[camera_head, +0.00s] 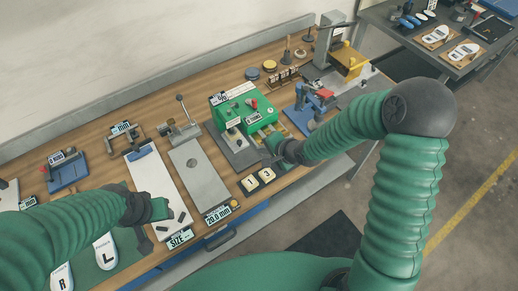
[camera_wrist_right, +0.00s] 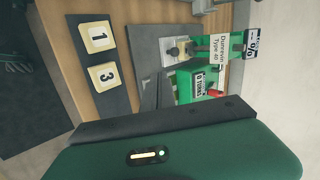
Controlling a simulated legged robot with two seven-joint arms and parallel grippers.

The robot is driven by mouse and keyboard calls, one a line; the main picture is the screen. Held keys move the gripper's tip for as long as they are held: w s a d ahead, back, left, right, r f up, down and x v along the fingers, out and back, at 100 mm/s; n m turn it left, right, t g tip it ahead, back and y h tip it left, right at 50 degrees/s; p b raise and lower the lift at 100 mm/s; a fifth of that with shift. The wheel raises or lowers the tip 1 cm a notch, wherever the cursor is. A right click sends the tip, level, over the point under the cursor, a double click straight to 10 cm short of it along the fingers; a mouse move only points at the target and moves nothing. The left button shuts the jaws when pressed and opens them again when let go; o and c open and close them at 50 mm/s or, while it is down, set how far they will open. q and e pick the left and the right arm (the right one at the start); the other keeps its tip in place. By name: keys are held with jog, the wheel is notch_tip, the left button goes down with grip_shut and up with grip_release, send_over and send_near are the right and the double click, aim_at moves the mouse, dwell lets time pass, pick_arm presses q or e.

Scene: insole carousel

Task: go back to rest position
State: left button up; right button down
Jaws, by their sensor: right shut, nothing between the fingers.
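My right gripper (camera_head: 272,152) is at the end of the green arm that comes in from the right. It is shut and empty, close to the front of the green machine (camera_head: 238,104) on the bench. In the right wrist view its green body and dark front edge (camera_wrist_right: 160,122) fill the lower part. My left gripper (camera_head: 170,212) is over the lower end of a white board (camera_head: 152,172); its fingers are too small and dark to tell if they are open. No insole shows in the right gripper.
The wooden bench (camera_head: 88,137) holds several tools, a grey plate (camera_head: 200,172) and number tiles 1 and 3 (camera_wrist_right: 102,75). White insoles marked R and L (camera_head: 105,252) lie near my left arm. A blue press (camera_head: 310,108) stands right of the green machine. A second table (camera_head: 455,62) is at upper right.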

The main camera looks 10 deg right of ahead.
pick_arm(q)
jog(key=shift+w+a+f, duration=0.1)
jog(key=shift+a+f, duration=0.05)
jog(key=shift+a, duration=0.3)
jog(key=shift+w+a+f, duration=0.1)
jog(key=shift+a+f, duration=0.05)
jog(key=shift+a, duration=0.3)
pick_arm(e)
jog(key=s+d+r+n+g+h, duration=0.2)
jog(key=s+r+n, duration=0.1)
jog(key=s+n, duration=0.3)
jog(key=s+d+r+n+g+h, duration=0.2)
jog(key=s+n, duration=0.4)
jog(key=s, duration=0.5)
jog(key=shift+s+d+r+g, duration=0.3)
jog(key=shift+d+r+g, duration=0.15)
jog(key=shift+r, duration=0.35)
